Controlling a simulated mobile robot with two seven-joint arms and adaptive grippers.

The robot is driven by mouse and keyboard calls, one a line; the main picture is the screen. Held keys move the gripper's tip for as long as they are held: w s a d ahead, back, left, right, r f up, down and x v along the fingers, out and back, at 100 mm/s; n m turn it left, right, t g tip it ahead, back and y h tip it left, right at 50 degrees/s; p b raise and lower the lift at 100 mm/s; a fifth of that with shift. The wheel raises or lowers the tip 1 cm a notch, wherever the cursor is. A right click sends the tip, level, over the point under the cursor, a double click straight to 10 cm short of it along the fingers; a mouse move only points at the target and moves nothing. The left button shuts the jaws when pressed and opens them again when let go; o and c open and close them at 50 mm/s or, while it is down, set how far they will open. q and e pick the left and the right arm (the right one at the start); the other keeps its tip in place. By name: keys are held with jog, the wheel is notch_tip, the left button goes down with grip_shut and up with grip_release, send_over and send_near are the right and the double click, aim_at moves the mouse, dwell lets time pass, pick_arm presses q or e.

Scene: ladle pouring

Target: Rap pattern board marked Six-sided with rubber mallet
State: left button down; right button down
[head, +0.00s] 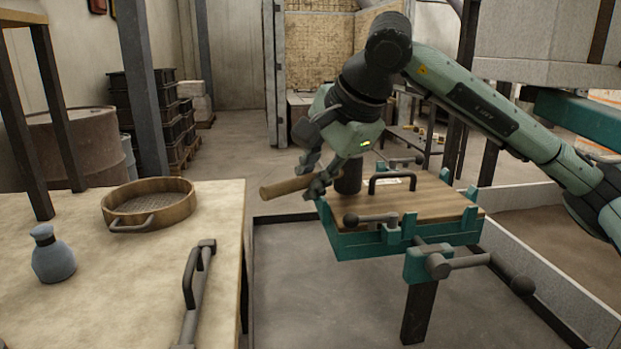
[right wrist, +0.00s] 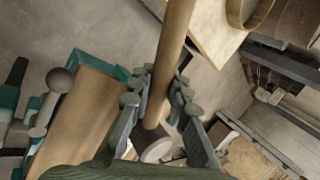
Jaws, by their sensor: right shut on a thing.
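My right gripper (head: 318,180) is shut on the rubber mallet's wooden handle (head: 285,187), which points left. The handle also runs up the right wrist view (right wrist: 174,60) between the fingers. The mallet's dark cylindrical head (head: 349,177) is at the far left corner of the pattern board (head: 435,203); I cannot tell if it touches. The board is a flat wooden plate with a dark bar handle and a small white label too small to read. It sits in a teal clamping frame (head: 375,244). My left gripper is not in view.
A pale table (head: 80,315) at left carries a round wooden sieve (head: 149,204), a blue-grey bottle (head: 53,258) and a grey-handled tool (head: 195,290). Clamp levers with round knobs (head: 437,266) stick out in front of the frame. Floor shows between table and frame.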

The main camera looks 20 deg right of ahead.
jog(key=shift+f+b, duration=0.3)
jog(key=shift+f, duration=0.35)
jog(key=shift+r+p, duration=1.15)
jog(key=shift+r, duration=0.65)
jog(key=shift+f, duration=0.1)
jog(key=shift+f+b, duration=0.15)
jog(key=shift+b, duration=0.15)
notch_tip(320, 180, down, 3)
jog(key=b, duration=0.2)
jog(key=shift+b, duration=0.35)
jog(key=shift+r+p, duration=1.2)
jog(key=shift+r, duration=0.55)
jog(key=shift+f, duration=0.1)
